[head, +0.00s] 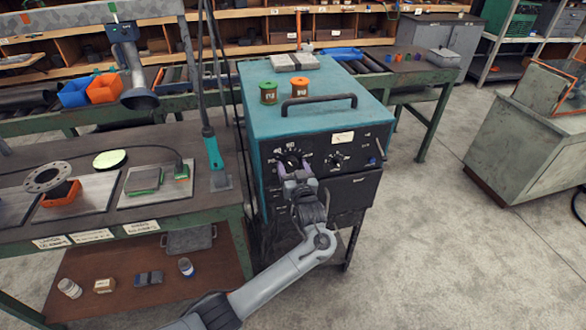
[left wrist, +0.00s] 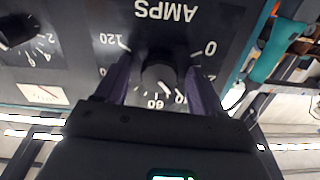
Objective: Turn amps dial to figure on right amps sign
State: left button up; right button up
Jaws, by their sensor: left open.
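The amps dial (head: 291,160) is on the black front panel of the teal machine (head: 257,110). In the left wrist view its dark knob (left wrist: 158,74) shows upside down, below the word AMPS, with 0, 60 and 120 readable around it. My left gripper (head: 292,173) is in front of the dial. Its open purple fingers (left wrist: 160,75) stand on either side of the knob; I cannot tell if they touch it. Three white signs hang on the bench's front edge; the rightmost sign (head: 141,227) has text too small to read. My right gripper is not in view.
A green spool (head: 268,93) and an orange spool (head: 299,87) stand on the machine. The workbench (head: 105,150) is close on the left; open floor lies to the right.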

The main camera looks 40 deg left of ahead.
pick_arm(q)
jog(key=shift+c, duration=0.2)
jog(key=c, duration=1)
jog(key=shift+r+m+p, duration=0.2)
jog(key=shift+m+p, duration=0.3)
jog(key=shift+p, duration=0.4)
jog(key=m+p, duration=0.3)
jog(key=p, duration=0.1)
jog(key=shift+r+m+p, duration=0.1)
jog(key=shift+m+p, duration=1.25)
jog(key=shift+m, duration=0.15)
jog(key=shift+m+p, duration=0.3)
jog(key=shift+m, duration=0.1)
jog(key=shift+f, duration=0.2)
jog(key=o, duration=1)
